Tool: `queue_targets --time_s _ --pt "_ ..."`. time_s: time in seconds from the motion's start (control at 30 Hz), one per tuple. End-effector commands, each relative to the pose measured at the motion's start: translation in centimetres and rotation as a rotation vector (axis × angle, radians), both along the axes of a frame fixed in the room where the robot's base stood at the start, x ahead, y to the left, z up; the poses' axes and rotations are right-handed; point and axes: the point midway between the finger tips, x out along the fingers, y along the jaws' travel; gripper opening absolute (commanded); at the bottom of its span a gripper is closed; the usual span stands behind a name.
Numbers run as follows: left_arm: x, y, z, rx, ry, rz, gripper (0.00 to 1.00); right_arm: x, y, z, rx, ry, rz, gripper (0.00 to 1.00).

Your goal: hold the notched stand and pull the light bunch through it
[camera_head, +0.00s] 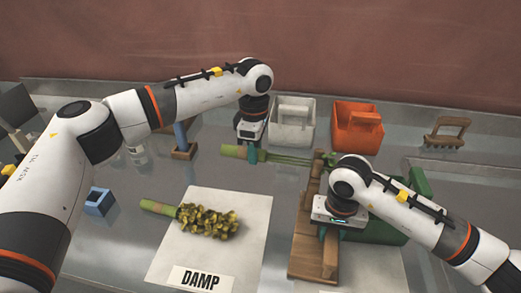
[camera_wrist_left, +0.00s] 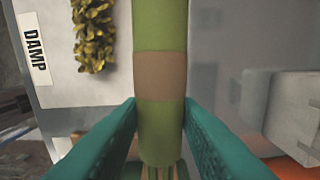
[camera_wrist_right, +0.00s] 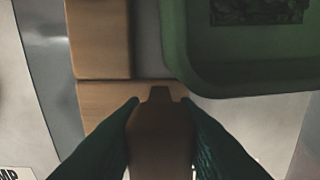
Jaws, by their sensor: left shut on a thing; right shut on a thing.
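The light bunch (camera_head: 232,151) has a thick green handle with a tan band and thin green stems reaching right to the notched stand's far end. My left gripper (camera_head: 252,156) is shut on its handle, also seen in the left wrist view (camera_wrist_left: 160,75). The notched stand (camera_head: 303,240) is a wooden base with an upright bar, right of centre. My right gripper (camera_head: 333,234) is shut on the upright bar, whose brown top shows between the fingers in the right wrist view (camera_wrist_right: 160,125).
A yellow-flowered bunch (camera_head: 208,222) lies on a white sheet (camera_head: 170,255) marked DAMP. A green box (camera_head: 385,233) stands close right of the stand. White (camera_head: 294,135) and orange (camera_head: 357,140) caddies stand behind. A wooden brush (camera_head: 447,132) and a blue holder (camera_head: 98,202) are farther off.

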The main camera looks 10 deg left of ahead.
Motion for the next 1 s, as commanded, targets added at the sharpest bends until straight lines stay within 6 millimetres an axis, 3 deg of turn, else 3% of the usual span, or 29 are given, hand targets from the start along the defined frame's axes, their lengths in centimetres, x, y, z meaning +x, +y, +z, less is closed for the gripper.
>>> queue_targets --time_s 0.63,1.0 --pt "0.3 3.5 0.0 0.002 0.000 0.005 0.06 0.1 -0.1 0.0 -0.002 -0.001 -0.003 0.04" --pt "0.3 4.4 0.0 0.000 0.000 0.001 0.06 0.0 0.0 0.0 0.000 -0.001 0.000 0.04"
